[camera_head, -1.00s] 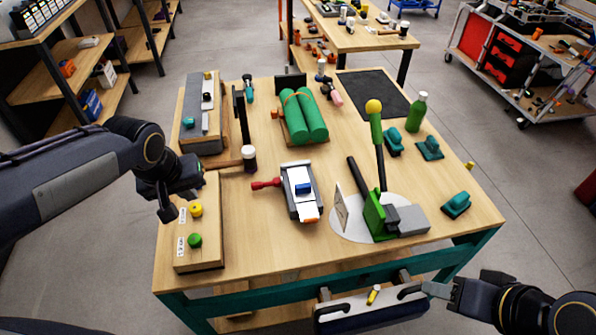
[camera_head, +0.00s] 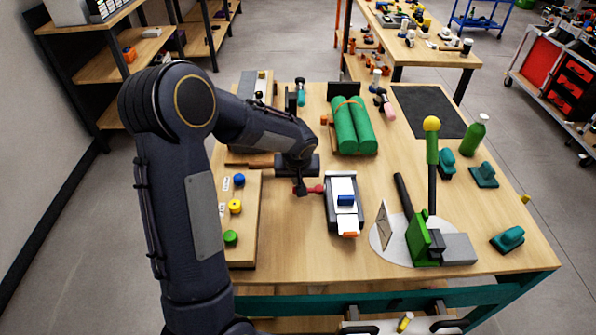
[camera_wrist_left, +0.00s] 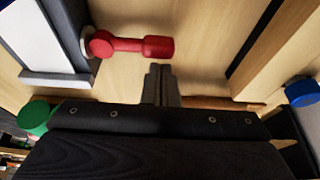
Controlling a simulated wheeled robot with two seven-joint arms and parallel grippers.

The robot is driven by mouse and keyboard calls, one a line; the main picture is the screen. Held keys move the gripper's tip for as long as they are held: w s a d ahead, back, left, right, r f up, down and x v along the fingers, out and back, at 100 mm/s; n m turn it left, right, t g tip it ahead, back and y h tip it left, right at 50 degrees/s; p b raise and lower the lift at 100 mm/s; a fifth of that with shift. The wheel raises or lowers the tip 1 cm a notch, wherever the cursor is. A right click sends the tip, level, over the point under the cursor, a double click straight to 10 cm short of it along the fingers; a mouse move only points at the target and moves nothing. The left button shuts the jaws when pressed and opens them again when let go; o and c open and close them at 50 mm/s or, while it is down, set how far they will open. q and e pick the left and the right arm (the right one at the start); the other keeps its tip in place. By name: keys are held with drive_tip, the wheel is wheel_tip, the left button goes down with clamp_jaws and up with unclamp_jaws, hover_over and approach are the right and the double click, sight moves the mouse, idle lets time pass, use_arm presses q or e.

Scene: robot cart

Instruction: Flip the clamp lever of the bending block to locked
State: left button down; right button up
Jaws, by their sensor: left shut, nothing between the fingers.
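The bending block (camera_head: 342,209) is a grey and white fixture with a small blue part on top and an orange tip at its front, in the middle of the bench. Its red clamp lever (camera_head: 317,189) sticks out from its left side. In the left wrist view the lever (camera_wrist_left: 130,46) lies across the upper left, its thick grip ending close to the fingertips. My left gripper (camera_head: 300,189) is shut and empty, pointing down beside the lever's free end; its fingers (camera_wrist_left: 161,80) show there too. I cannot tell whether they touch the lever. My right gripper is out of view.
Left of the block is a wooden panel (camera_head: 244,250) with blue, yellow and green knobs. To the right a green lever press (camera_head: 421,238) stands on a white disc. Green rolls (camera_head: 354,127) lie behind. Bare bench top lies in front of the block.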

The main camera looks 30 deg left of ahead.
use_arm(q)
drive_tip(key=shift+w+a+f, duration=0.15)
drive_tip(key=shift+w+f, duration=0.05)
drive_tip(key=shift+f, duration=0.4)
